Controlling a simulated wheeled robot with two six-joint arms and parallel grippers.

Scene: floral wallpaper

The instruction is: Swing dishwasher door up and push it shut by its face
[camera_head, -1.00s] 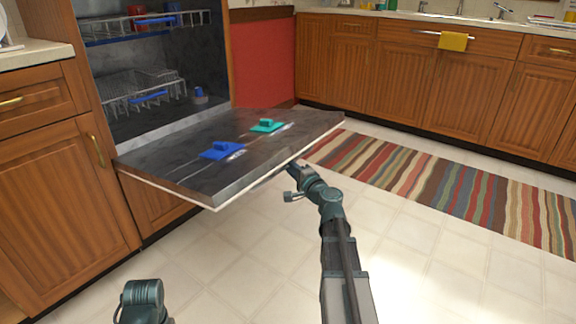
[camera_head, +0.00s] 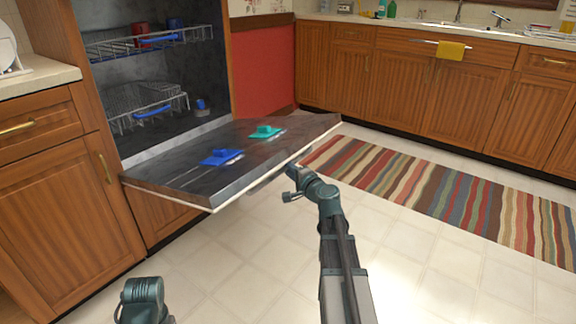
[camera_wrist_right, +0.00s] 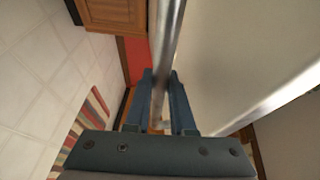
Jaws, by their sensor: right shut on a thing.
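The dishwasher door (camera_head: 265,150) hangs open, close to level, with its dark inner side up. A blue piece (camera_head: 221,157) and a teal piece (camera_head: 265,132) sit on that inner side. My right gripper (camera_head: 290,170) is at the door's outer edge, partly hidden by it. In the right wrist view its fingers (camera_wrist_right: 160,74) are shut on a metal bar (camera_wrist_right: 166,35) along the door, with the pale outer face (camera_wrist_right: 235,60) beside it. My left gripper is out of view; only part of my left arm shows at the bottom left.
The dishwasher interior holds an upper rack (camera_head: 110,47) and a lower rack (camera_head: 125,98), both inside the cavity. Wooden cabinets (camera_head: 50,185) stand at left. A striped rug (camera_head: 440,190) lies at right. The tiled floor (camera_head: 255,260) before the door is clear.

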